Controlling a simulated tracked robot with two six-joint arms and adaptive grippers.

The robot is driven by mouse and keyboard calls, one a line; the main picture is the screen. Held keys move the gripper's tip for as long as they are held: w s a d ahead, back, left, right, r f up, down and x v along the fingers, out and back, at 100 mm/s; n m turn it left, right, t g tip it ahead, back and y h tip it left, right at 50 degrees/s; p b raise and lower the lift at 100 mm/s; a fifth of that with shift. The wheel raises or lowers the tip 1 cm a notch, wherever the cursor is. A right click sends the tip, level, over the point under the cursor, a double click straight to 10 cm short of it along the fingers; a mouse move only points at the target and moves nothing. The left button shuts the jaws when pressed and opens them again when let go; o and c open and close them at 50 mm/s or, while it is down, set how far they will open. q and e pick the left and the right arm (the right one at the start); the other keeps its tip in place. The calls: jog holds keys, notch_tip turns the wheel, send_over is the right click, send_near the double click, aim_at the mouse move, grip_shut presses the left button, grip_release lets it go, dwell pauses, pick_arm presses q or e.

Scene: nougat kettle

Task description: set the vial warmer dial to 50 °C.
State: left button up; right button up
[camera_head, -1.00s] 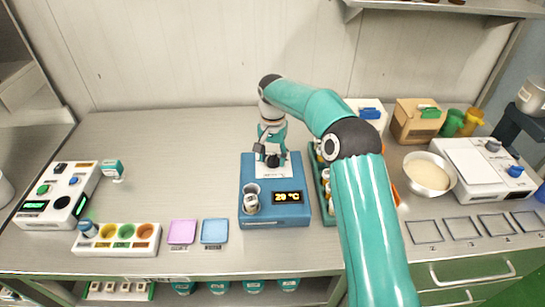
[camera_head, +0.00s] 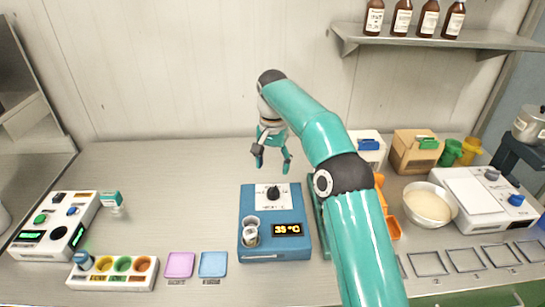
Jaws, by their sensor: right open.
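The vial warmer (camera_head: 258,254) is a blue box near the middle of the bench. Its black dial (camera_head: 273,192) sits on a white plate on top. Its display (camera_head: 288,230) shows yellow digits that look like 35 °C. A vial (camera_head: 250,235) stands in the holder at its front left. My right gripper (camera_head: 272,165) is open and empty, above and behind the dial, apart from it. The dial is uncovered; the marks around it are too small to read. My left gripper is out of view.
A green rack (camera_head: 311,207) right of the warmer is mostly hidden behind my right arm. Pink (camera_head: 179,265) and blue (camera_head: 213,264) trays lie to the left. A bowl (camera_head: 428,205) stands right. The bench behind the warmer's left is clear.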

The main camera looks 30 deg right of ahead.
jog(key=shift+r, duration=1.15)
